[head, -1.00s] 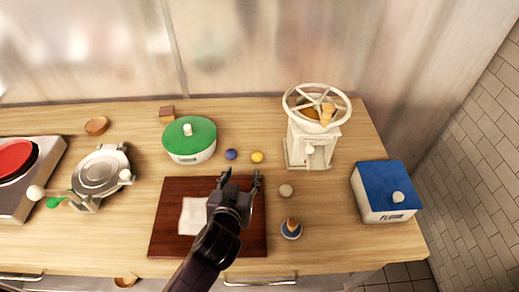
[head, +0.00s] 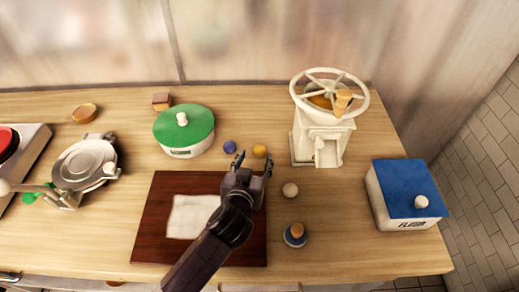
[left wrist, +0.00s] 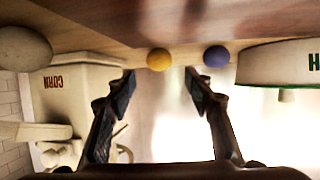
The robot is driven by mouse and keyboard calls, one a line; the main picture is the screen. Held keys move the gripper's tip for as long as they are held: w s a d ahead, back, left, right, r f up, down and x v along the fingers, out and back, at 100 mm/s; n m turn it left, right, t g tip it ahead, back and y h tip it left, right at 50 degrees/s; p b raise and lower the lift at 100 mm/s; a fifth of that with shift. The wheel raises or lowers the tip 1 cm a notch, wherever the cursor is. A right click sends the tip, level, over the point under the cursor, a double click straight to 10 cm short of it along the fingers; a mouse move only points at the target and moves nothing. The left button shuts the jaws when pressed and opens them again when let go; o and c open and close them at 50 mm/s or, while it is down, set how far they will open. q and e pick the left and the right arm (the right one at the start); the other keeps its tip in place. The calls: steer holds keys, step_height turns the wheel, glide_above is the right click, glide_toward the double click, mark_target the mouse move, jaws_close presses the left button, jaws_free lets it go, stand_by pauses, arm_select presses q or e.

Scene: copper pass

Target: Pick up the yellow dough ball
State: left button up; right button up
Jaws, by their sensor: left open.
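The yellow dough ball (head: 259,150) lies on the wooden counter, just beyond the fingertips of my left gripper (head: 254,159). In the left wrist view the yellow dough ball (left wrist: 159,59) shows between the two open fingers (left wrist: 159,70), apart from both. A purple-blue ball (head: 229,147) lies to its left on the counter; it also shows in the left wrist view (left wrist: 216,56), beyond the other finger. My left gripper is open and empty, above the far right part of a dark red-brown board (head: 150,225). My right gripper does not show.
A green-lidded pot (head: 184,131) stands left of the balls and a white grinder with a wheel (head: 319,140) right of them. A pale ball (head: 290,189), a small blue-based stamp (head: 295,235) and a blue-lidded box (head: 405,195) are to the right. White paper (head: 190,216) lies on the board.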

mark_target(259, 147)
arm_select(q)
steer(key=shift+w, duration=0.3)
steer(key=p+x, duration=0.1)
steer(key=x, duration=0.3)
steer(key=shift+d+r+p, duration=0.1)
steer(key=shift+r+p, duration=0.15)
steer(key=shift+p, duration=0.1)
steer(key=shift+w+f, duration=0.25)
steer(key=shift+w, duration=0.2)
steer(key=c, duration=1.2)
steer(key=shift+r, duration=0.1)
